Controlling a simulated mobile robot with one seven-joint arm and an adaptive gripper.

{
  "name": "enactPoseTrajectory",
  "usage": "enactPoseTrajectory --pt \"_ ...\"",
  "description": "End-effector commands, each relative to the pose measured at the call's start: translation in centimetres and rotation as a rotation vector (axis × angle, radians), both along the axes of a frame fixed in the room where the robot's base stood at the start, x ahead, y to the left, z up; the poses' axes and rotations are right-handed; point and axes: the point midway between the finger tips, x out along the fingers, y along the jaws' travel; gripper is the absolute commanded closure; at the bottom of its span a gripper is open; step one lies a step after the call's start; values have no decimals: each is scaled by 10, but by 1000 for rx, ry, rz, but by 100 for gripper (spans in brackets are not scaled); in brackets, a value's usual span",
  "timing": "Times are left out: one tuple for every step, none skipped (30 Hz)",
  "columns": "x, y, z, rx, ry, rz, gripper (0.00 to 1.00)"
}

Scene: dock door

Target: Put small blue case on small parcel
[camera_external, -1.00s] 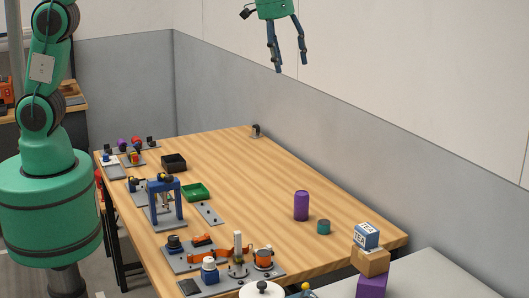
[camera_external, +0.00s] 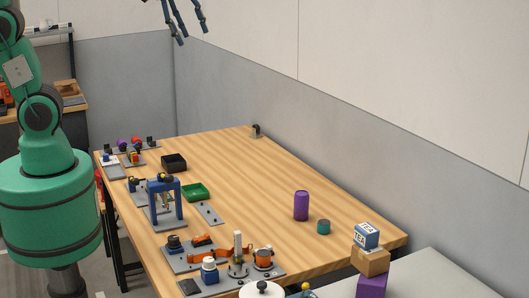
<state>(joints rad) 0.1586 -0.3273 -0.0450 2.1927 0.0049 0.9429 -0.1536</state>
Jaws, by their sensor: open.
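A small blue and white box marked TEA (camera_external: 366,236), which may be the blue case, rests on a small brown cardboard box (camera_external: 370,262), probably the small parcel. The brown box sits on a purple block (camera_external: 371,286) at the lower right. My gripper (camera_external: 193,38) is open and empty, high above the far end of the table at the top of the picture. It is far from the stacked boxes. Its upper part is cut off by the picture's edge.
The wooden table (camera_external: 262,165) holds a purple cylinder (camera_external: 301,206), a teal cylinder (camera_external: 323,227), a green tray (camera_external: 196,192), a black bin (camera_external: 174,163) and a blue press frame (camera_external: 164,200). Fixtures crowd its left side. Its far middle is clear. A grey wall runs behind.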

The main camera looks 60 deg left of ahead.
Motion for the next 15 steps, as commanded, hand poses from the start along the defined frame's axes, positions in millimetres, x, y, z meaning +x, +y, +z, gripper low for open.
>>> enactPoseTrajectory --pt "-13 8 0 2 -11 4 39" --pt "-21 12 -1 3 -16 5 39" --pt "-30 17 -3 5 -23 7 39" --pt "-37 21 -4 7 -28 7 39" --pt "-44 25 -5 9 -34 8 39" --pt "-54 30 -8 12 -40 9 39" --pt "-61 33 -9 13 -45 10 39" --pt "-68 36 -11 16 -50 10 39" --pt "-77 41 -14 19 -57 11 39" --pt "-84 44 -16 21 -62 13 39" --pt "-91 47 -18 23 -67 14 39" --pt "-100 50 -22 26 -74 14 39" --pt "-106 53 -24 29 -79 15 39" --pt "-112 56 -27 31 -84 16 39" --pt "-120 59 -31 33 -89 17 39"
